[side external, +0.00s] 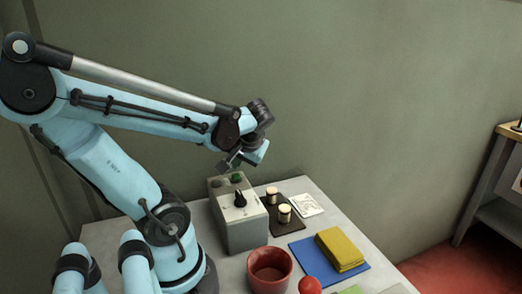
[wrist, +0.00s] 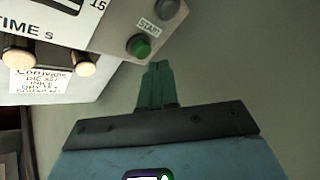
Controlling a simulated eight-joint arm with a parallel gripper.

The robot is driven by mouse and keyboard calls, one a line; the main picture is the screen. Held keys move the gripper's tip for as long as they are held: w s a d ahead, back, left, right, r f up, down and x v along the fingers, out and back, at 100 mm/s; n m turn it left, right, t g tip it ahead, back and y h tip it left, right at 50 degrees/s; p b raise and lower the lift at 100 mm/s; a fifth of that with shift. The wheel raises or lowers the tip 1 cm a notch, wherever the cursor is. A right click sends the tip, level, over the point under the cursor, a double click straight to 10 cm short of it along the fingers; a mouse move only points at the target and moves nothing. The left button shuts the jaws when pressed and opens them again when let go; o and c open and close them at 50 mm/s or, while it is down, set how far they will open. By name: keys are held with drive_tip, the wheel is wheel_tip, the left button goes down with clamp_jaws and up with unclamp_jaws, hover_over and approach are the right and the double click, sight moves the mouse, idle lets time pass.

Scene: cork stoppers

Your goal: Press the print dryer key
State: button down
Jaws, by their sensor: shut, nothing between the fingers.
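A grey control box (side external: 241,230) stands on the table, and its top also shows in the wrist view (wrist: 118,22). It carries a round green key (wrist: 139,46) under a START label and a grey round button (wrist: 167,8) beside it. No visible label reads print dryer. My gripper (wrist: 156,66) has its green fingers shut together and empty. In the wrist view the fingertips appear just below the green key, with a small gap in the picture. In the side view my gripper (side external: 233,167) hangs over the far end of the box; whether it touches is unclear.
A black knob (side external: 240,199) stands up on the box. A red bowl (side external: 270,268), red ball (side external: 310,286) and yellow cloth (side external: 341,249) on a blue one (side external: 302,250) are nearer.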

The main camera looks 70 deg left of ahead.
sight(238, 175)
drive_tip(key=shift+r, duration=0.1)
drive_tip(key=shift+r, duration=2.4)
drive_tip(key=shift+w, duration=0.1)
drive_tip(key=w+d+f+m+t+h, duration=0.2)
drive_tip(key=w+d+m+t+h, duration=0.1)
drive_tip(key=d, duration=0.6)
drive_tip(key=w+d+f+m+t+h, duration=0.2)
drive_tip(key=w+d+m+t+h, duration=0.2)
drive_tip(key=w+d+m, duration=0.3)
drive_tip(key=d+t, duration=0.1)
drive_tip(key=d, duration=0.2)
drive_tip(key=shift+d, duration=0.3)
